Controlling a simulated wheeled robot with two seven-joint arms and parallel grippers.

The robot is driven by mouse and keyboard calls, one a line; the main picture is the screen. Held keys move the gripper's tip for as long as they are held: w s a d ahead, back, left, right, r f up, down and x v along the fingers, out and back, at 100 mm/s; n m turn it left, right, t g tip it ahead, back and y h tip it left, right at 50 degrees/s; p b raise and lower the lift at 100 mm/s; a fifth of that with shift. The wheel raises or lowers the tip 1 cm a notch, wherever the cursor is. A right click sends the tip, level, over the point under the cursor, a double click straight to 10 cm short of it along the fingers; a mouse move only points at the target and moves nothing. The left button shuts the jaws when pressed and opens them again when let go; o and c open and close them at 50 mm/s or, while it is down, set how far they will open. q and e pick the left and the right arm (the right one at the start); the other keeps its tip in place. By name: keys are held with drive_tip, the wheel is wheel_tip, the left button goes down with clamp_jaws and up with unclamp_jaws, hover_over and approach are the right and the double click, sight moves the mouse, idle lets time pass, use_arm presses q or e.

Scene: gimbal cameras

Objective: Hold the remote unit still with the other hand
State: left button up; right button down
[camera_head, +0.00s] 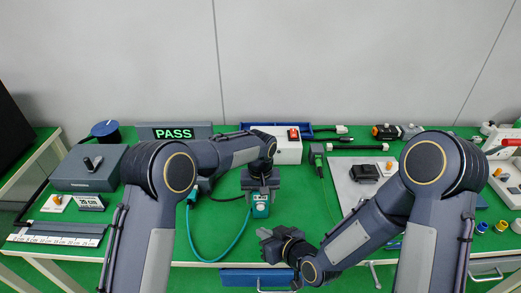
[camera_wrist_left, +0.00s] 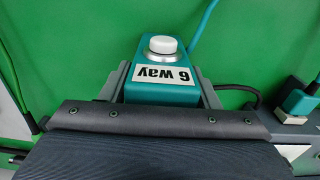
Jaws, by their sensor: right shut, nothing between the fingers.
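The remote unit (camera_head: 260,207) is a small teal box with a white knob on top and a teal cable. In the left wrist view the remote unit (camera_wrist_left: 162,92) carries a "6 way" label, which reads upside down. My left gripper (camera_head: 260,196) is over it, with one grey finger against each side. The fingers (camera_wrist_left: 163,78) appear shut on it; its near end is hidden by the gripper. I cannot tell if the unit rests on the table or is slightly raised. My right gripper (camera_head: 268,241) is shut and empty, below and right of the unit, near the table's front edge.
The green table (camera_head: 320,225) is clear around the unit apart from its cable (camera_head: 222,252). A grey box (camera_head: 88,168) and "PASS" display (camera_head: 174,133) stand left. A white box with a red switch (camera_head: 290,147) stands behind. A light plate (camera_head: 350,188) lies right.

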use_arm(q)
drive_tip(key=shift+o, duration=1.4)
drive_tip(key=shift+r, duration=0.15)
